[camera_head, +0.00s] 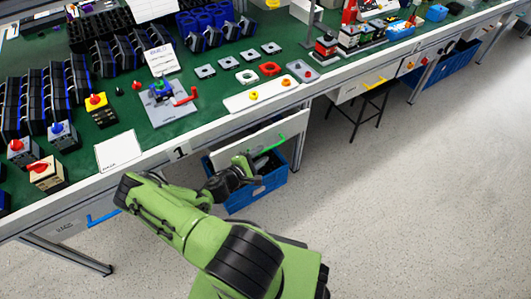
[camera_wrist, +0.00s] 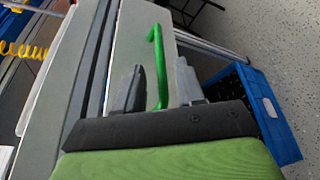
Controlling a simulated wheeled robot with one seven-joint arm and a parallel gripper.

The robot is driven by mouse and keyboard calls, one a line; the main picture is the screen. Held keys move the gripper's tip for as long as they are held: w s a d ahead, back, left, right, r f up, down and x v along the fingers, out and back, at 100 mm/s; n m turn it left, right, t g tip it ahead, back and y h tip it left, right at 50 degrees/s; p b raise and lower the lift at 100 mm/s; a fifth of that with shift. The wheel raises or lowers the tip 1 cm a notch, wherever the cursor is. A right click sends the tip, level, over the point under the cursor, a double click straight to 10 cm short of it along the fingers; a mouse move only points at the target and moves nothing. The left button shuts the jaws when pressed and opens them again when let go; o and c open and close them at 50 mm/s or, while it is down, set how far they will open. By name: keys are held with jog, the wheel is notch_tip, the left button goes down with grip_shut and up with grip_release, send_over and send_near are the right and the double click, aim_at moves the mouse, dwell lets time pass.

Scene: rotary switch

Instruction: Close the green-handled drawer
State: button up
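The green handle (camera_head: 266,144) is on a light grey drawer front (camera_head: 286,128) under the bench edge, near the label "1". The drawer front seems to stand out from the bench; how far is hard to tell. My gripper (camera_head: 246,164) is in front of it, by the handle's left part. In the wrist view the green handle (camera_wrist: 156,50) runs lengthwise between the two dark fingers of my gripper (camera_wrist: 160,68), over the grey drawer front (camera_wrist: 130,38). The fingers are apart, with a gap seen on both sides of the handle. Contact cannot be told.
A blue crate (camera_head: 262,190) stands on the floor below the drawer; it also shows in the wrist view (camera_wrist: 268,112). A blue-handled drawer (camera_head: 103,217) is to the left, a yellow-handled one (camera_head: 374,84) to the right. A black stool (camera_head: 368,105) stands nearby. The floor at right is clear.

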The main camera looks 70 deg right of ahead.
aim_at(267, 150)
jog(key=x, duration=0.4)
jog(key=shift+b, duration=0.3)
grip_shut()
